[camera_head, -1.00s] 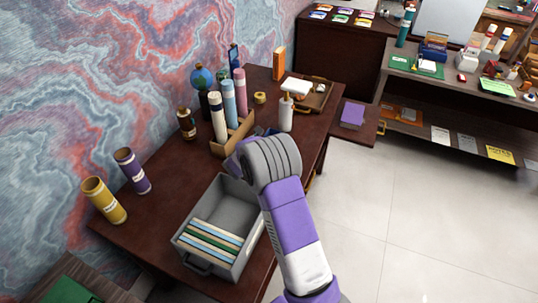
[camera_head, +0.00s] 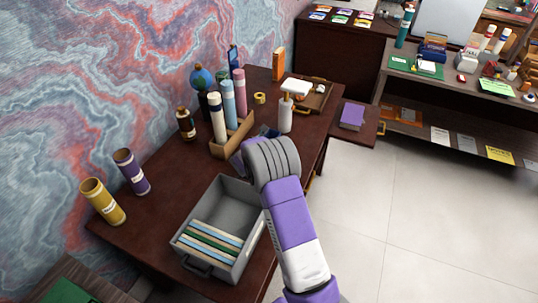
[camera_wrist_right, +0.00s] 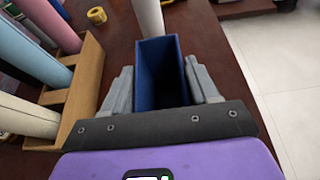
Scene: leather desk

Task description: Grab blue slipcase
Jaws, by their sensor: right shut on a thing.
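The blue slipcase (camera_wrist_right: 157,60) stands on the dark desk with its open top facing up, empty and dark inside, in the right wrist view. In the head view only a dark blue piece of the slipcase (camera_head: 269,131) shows past my right wrist. My right gripper (camera_wrist_right: 160,76) has one grey finger on each side of the slipcase and is shut on it. In the head view my wrist hides the fingers. My left gripper is not in view.
A wooden holder with upright tubes (camera_head: 231,140) is close on the left. A white bottle (camera_head: 285,116) stands just behind the slipcase. A grey bin with thin books (camera_head: 238,203) is in front. Open floor (camera_head: 380,220) lies to the right.

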